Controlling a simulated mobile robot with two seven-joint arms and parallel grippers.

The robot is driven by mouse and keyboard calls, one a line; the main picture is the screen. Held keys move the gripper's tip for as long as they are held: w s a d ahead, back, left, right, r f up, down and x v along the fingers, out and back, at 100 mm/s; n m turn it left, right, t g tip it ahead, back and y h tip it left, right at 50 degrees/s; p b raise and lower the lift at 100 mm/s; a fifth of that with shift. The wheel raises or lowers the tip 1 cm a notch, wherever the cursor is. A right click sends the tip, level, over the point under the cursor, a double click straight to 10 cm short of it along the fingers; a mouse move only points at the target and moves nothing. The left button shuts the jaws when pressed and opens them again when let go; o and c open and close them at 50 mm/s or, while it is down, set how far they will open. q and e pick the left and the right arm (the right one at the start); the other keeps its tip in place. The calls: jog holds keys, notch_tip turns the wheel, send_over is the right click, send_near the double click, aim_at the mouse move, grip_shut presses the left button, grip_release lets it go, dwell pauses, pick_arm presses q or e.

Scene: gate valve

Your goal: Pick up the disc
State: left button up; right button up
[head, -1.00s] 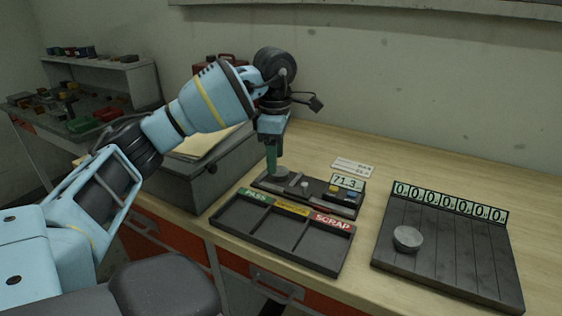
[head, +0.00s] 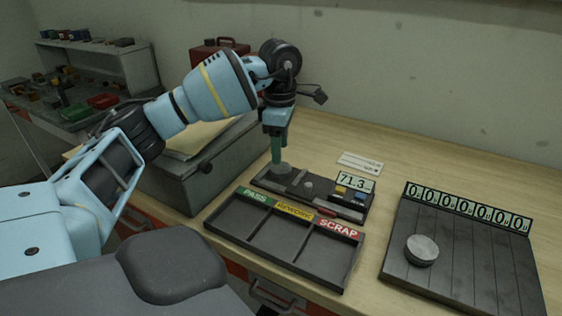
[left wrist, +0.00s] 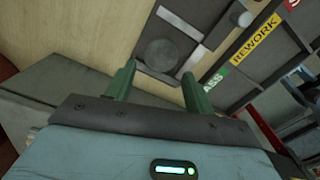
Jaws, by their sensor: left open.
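A grey disc (head: 281,169) lies at the left end of a dark measuring fixture (head: 314,205) whose display reads 71.3. In the left wrist view the disc (left wrist: 160,54) shows as a round dark grey shape just beyond and between my fingertips. My left gripper (head: 277,158) points down at it with green fingers. In the left wrist view the gripper (left wrist: 157,72) is open with nothing between its fingers. I cannot tell whether the fingertips touch the disc. A second, lighter grey disc (head: 422,248) sits on the grooved dark board (head: 470,265) at right. My right gripper is not in view.
A sorting tray (head: 290,252) labelled PASS, REWORK and SCRAP stands in front of the fixture, its compartments empty. A grey box (head: 190,180) stands left of the fixture, under my left arm. A white card (head: 360,163) lies behind. Bench (head: 400,160) is clear towards the wall.

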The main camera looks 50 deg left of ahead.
aim_at(281, 167)
pick_arm(q)
jog(key=shift+d+f, duration=0.1)
jog(key=shift+f, duration=2.55)
jog(key=shift+r, duration=0.1)
jog(key=c, duration=1)
jog(key=shift+o, duration=0.2)
